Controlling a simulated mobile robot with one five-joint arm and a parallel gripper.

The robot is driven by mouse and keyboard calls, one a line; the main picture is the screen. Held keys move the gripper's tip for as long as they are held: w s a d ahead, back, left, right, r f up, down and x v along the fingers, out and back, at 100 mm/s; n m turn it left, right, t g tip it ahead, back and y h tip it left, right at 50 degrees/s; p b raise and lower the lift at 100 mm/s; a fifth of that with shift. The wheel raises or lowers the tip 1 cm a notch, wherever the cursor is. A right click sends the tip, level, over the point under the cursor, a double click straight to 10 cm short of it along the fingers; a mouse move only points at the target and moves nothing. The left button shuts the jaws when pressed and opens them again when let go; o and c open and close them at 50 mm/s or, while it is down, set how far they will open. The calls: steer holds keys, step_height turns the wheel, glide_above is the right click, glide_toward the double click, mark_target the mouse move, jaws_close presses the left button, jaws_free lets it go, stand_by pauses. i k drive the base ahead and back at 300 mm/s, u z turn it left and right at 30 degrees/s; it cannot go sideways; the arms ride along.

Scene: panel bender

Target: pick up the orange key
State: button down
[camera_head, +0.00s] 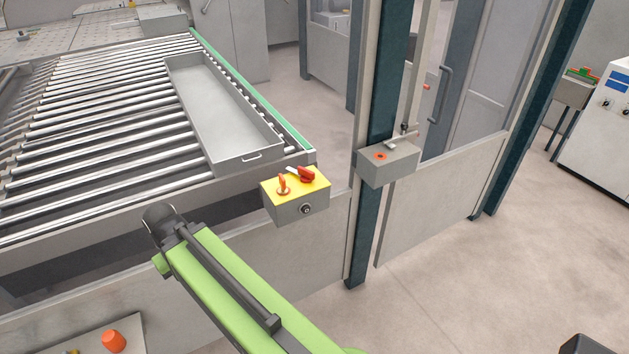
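A small orange key-like piece (283,182) stands upright in a round orange base on the yellow top of a grey control box (296,208). Just right of it on the same top is a red rotary handle (306,174) with a pale tip. My green and dark grey arm reaches in from the bottom and ends at a dark rounded part left of the box. No fingers of my gripper show, and nothing of my arm touches the orange piece.
A roller conveyor (110,120) with a shallow grey tray (225,110) lies behind, left of the box. A dark post (363,230) and a second grey box (390,165) stand to the right. An orange knob (113,341) sits on a panel at lower left.

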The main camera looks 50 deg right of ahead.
mark_target(283, 190)
steer(key=z, duration=1.1)
steer(key=k, duration=0.35)
